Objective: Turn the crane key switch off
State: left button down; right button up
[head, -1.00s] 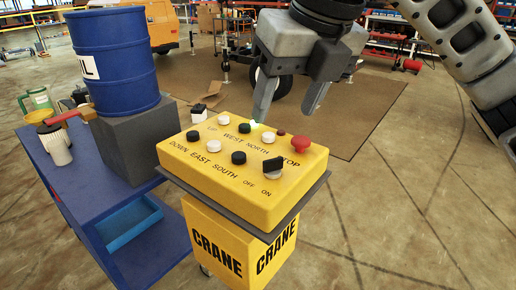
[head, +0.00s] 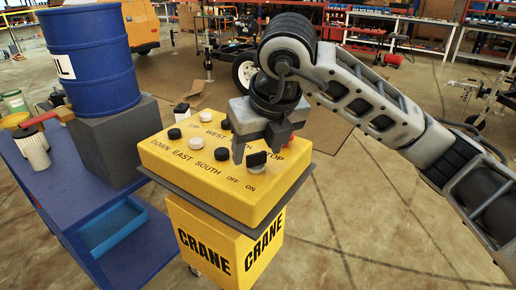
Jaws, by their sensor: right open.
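The yellow crane control box (head: 180,155) has several black and white buttons on its sloped top. The key switch (head: 257,161), a black knob on a white base, sits at the front right corner near the "OFF" and "ON" labels. Which label it points to is hard to tell. My right gripper (head: 256,150) is open, pointing down over the switch. One finger is left of the knob and the other is behind or right of it; contact cannot be told. My left gripper is out of view.
The box stands on a grey plate above a yellow CRANE pedestal (head: 205,240). A blue cart (head: 75,185) on the left carries a blue barrel (head: 92,65) on a grey block (head: 112,140). The floor right of the pedestal is clear.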

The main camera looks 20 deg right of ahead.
jog(key=shift+w+f, duration=0.2)
jog(key=shift+f, duration=0.3)
jog(key=c, duration=1)
